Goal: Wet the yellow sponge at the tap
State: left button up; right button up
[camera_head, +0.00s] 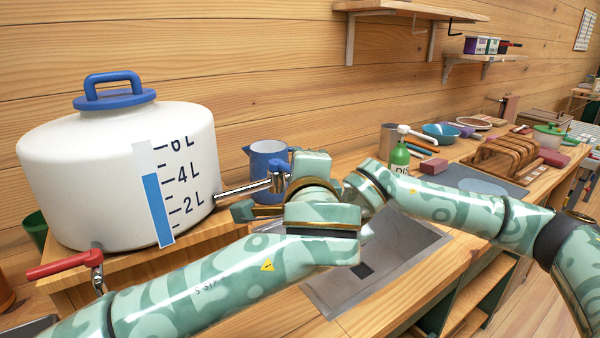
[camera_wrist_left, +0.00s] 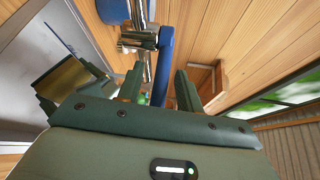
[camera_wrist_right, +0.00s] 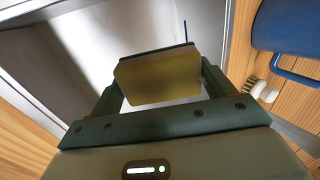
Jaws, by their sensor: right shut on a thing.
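The yellow sponge (camera_wrist_right: 158,80) is between the fingers of my right gripper (camera_wrist_right: 157,86), which is shut on it above the metal sink (camera_wrist_right: 85,40). The sponge's edge also shows at the left of the left wrist view (camera_wrist_left: 68,88). In the head view my arms hide it. The chrome tap (camera_head: 248,189) sticks out from the right side of the white water tank (camera_head: 110,160). My left gripper (camera_wrist_left: 158,88) is open, with the tap's blue lever (camera_wrist_left: 165,65) showing between and beyond its fingers. I cannot tell whether they touch it.
A blue jug (camera_head: 266,160) stands close behind the tap. A green soap bottle (camera_head: 399,157) and a wooden rack (camera_head: 500,155) stand on the counter at right. My arms cross over the sink (camera_head: 405,245). A red-handled valve (camera_head: 65,268) is at lower left.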

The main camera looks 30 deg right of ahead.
pick_arm(q)
grip_shut()
jog(key=m+g+h, duration=0.1)
jog(key=a+m+h, duration=0.1)
jog(key=h, duration=0.1)
jog(key=m+g+h, duration=0.1)
jog(key=shift+s+a+m+g, duration=0.2)
jog(key=shift+a+m+g, duration=0.1)
grip_release()
jog(key=shift+r, duration=0.1)
